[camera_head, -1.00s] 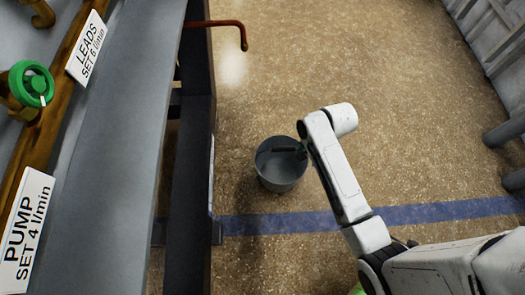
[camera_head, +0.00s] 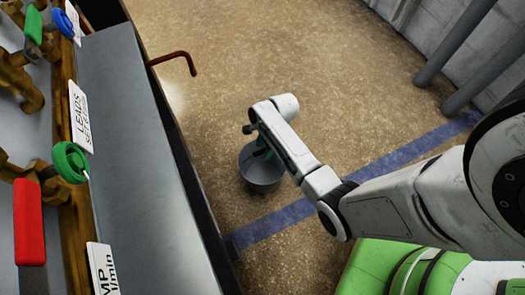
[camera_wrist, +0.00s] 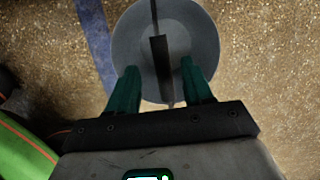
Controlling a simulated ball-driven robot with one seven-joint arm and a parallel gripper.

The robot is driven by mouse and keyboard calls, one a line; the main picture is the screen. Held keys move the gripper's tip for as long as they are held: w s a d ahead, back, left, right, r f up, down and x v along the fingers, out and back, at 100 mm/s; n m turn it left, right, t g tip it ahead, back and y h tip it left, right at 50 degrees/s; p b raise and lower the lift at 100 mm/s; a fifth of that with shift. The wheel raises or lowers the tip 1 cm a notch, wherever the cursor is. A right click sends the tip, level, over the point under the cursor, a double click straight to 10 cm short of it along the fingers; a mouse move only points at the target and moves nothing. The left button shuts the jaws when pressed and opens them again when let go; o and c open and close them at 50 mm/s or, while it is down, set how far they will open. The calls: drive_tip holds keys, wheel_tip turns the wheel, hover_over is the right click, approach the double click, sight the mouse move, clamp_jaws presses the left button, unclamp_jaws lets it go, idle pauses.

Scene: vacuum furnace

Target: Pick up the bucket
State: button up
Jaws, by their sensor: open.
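The grey bucket (camera_head: 262,172) stands on the brown floor beside the bench, below the end of my arm. It also shows in the wrist view (camera_wrist: 130,45), with a dark handle (camera_wrist: 160,62) running across its opening. My gripper (camera_wrist: 162,80) is open, with one green finger on each side of the dark grip of the handle. In the head view my gripper (camera_head: 263,150) is over the bucket and partly hidden by my arm. I cannot tell whether the fingers touch the handle.
A grey bench (camera_head: 140,150) with valves and signs runs along the left. A bent red-brown pipe (camera_head: 178,58) sticks out from it above the floor. A blue line (camera_head: 400,158) crosses the floor. Grey pipes (camera_head: 455,42) stand by the right wall. The floor beyond the bucket is clear.

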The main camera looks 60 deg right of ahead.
drive_tip(key=shift+d+b+x, duration=0.15)
drive_tip(key=shift+b+x, duration=0.75)
drive_tip(key=shift+x, duration=0.45)
drive_tip(key=shift+d+b+x, duration=0.15)
drive_tip(key=shift+b+x, duration=0.75)
drive_tip(key=shift+x, duration=0.4)
clamp_jaws()
